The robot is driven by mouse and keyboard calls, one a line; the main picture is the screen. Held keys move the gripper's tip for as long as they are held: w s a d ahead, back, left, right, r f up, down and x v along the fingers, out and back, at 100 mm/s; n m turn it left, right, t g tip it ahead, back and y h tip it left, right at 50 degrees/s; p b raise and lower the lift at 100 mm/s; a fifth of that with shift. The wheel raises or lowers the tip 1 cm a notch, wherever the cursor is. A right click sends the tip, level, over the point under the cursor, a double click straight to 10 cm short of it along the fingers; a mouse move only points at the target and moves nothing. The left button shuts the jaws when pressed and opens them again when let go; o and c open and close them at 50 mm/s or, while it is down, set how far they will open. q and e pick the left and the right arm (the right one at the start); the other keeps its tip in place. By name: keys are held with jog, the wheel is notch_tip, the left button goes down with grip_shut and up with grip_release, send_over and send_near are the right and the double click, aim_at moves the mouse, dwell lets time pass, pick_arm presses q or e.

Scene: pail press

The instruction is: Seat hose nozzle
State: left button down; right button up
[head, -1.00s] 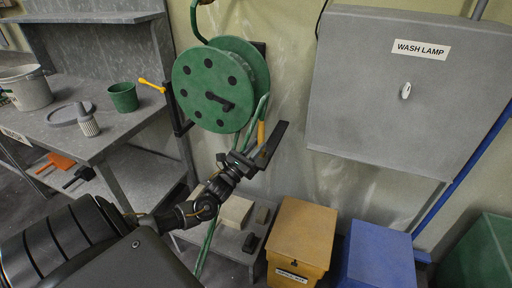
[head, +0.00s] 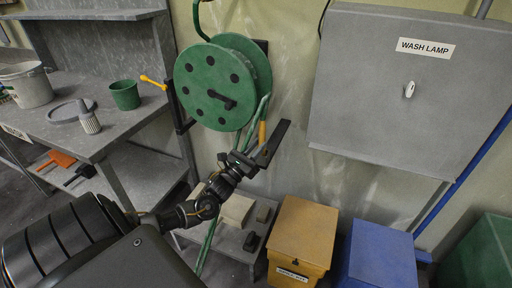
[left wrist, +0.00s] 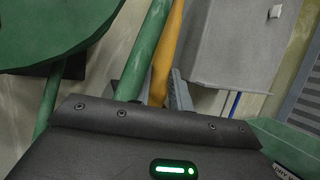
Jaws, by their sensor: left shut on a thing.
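The hose nozzle (head: 262,133) is a slim orange-yellow piece, roughly upright, beside the green hose (head: 212,236) below the right side of the green hose reel (head: 206,88). My left gripper (head: 256,154) is shut on the nozzle, and its fingers hide the lower part. In the left wrist view, the orange nozzle (left wrist: 166,58) and the green hose (left wrist: 146,48) rise side by side between the fingers. The reel also shows there at the upper left (left wrist: 50,25). My right gripper is not in view.
A grey bench (head: 60,130) at left holds a white bucket, a green pail (head: 125,95) and a brush. A yellow-tipped lever (head: 152,82) sits left of the reel. A grey WASH LAMP box (head: 400,90) hangs at right. Orange (head: 303,232) and blue (head: 378,250) bins stand below.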

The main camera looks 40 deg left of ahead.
aim_at(261, 135)
pick_arm(q)
jog(key=shift+d+r+p, duration=0.2)
jog(key=shift+r+p, duration=0.3)
jog(key=shift+r, duration=0.5)
jog(key=shift+a+r+p, duration=0.1)
jog(key=shift+r+p, duration=0.35)
jog(key=shift+p, duration=0.25)
jog(key=shift+r+p, duration=0.8)
jog(key=shift+r, duration=0.05)
jog(key=shift+p, duration=0.3)
jog(key=shift+f, duration=0.3)
jog(key=shift+f+b, duration=1.75)
jog(key=shift+f, duration=0.4)
